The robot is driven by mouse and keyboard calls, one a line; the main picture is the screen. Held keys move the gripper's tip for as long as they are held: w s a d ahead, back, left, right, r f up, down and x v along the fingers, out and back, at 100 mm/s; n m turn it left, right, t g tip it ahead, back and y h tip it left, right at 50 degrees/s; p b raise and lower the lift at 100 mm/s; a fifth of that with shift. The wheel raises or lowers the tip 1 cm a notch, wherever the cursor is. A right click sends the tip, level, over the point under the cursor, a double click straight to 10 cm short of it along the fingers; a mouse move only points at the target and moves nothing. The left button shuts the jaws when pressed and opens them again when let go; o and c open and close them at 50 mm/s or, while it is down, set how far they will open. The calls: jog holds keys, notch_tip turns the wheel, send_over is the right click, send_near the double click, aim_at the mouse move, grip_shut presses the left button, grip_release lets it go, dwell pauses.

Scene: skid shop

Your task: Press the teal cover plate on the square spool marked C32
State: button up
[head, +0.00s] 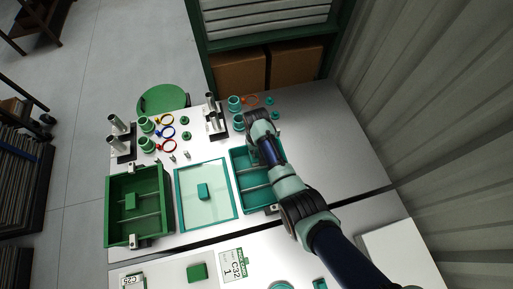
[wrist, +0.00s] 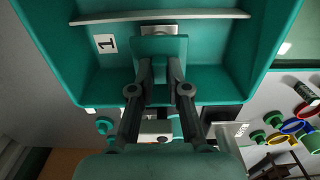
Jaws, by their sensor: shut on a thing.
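My gripper (wrist: 161,68) is over the far compartment of a teal divided tray (wrist: 225,85). Its fingers are shut on a teal plate (wrist: 160,46), seen in the wrist view close to the tray's divider. I cannot tell whether the plate touches the tray floor. In the head view my arm covers the far end of the teal tray (head: 237,170) and hides the fingertips and plate. A white card marked C32 (head: 234,266) with a 1 lies on the near table. I cannot make out a square spool marked C32.
A green divided tray (head: 110,213) stands further left. Spools, coloured rings and upright posts stand at the back. A green block (head: 197,272) lies at the front.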

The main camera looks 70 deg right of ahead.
jog(key=shift+f, duration=0.2)
dwell(0.3)
jog(key=o, duration=1.2)
jog(key=shift+o, duration=0.2)
jog(key=shift+r, duration=0.1)
notch_tip(320, 180, up, 8)
jog(key=p, duration=0.8)
jog(key=shift+c, duration=0.3)
grip_shut()
